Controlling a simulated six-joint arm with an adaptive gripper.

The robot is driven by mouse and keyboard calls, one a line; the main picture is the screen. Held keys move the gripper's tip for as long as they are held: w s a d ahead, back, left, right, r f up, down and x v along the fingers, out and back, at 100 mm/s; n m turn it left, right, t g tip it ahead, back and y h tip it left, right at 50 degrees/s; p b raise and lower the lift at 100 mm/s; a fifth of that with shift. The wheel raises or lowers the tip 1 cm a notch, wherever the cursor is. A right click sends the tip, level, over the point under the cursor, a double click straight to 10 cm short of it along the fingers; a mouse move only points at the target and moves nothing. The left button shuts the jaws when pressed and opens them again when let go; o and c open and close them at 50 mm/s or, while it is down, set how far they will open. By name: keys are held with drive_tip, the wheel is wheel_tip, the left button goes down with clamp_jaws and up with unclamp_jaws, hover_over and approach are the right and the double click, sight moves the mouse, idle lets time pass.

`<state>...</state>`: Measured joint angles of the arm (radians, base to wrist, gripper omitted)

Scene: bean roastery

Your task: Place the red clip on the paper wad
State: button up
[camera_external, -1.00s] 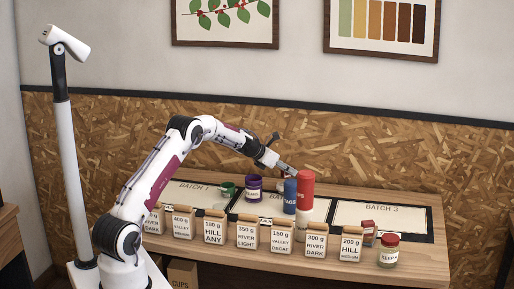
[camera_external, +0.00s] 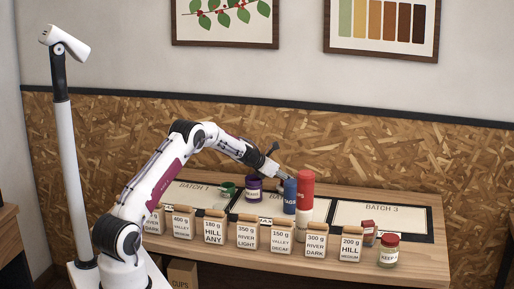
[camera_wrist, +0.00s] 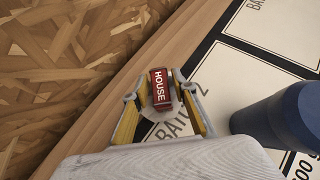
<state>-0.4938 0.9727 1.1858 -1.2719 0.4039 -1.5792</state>
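A small red block-shaped piece marked HOUSE (camera_wrist: 160,88), which looks like the red clip, shows in the wrist view between my gripper's two fingertips (camera_wrist: 162,84). Thin gaps or contact at its sides cannot be made out. A pale piece (camera_wrist: 152,117) shows just below it, and I cannot tell what it is. In the external view, my gripper (camera_external: 284,176) is low over the table's back part, its tips largely hidden behind a blue cylinder (camera_external: 290,196). I cannot identify the paper wad in either view.
The blue cylinder also shows close by in the wrist view (camera_wrist: 285,115). A tall red-topped cylinder (camera_external: 305,190) and a purple jar (camera_external: 253,188) stand near. Several labelled bags (camera_external: 247,232) line the front. The BATCH 3 area (camera_external: 385,212) is mostly clear.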

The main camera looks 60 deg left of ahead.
drive_tip(key=shift+r, duration=0.1)
idle(0.3)
drive_tip(key=shift+s+r, duration=0.1)
drive_tip(key=shift+r, duration=0.15)
drive_tip(key=v, duration=1.1)
drive_tip(key=shift+s, duration=0.25)
drive_tip(key=shift+d+r, duration=0.15)
drive_tip(key=shift+r, duration=0.1)
idle(0.6)
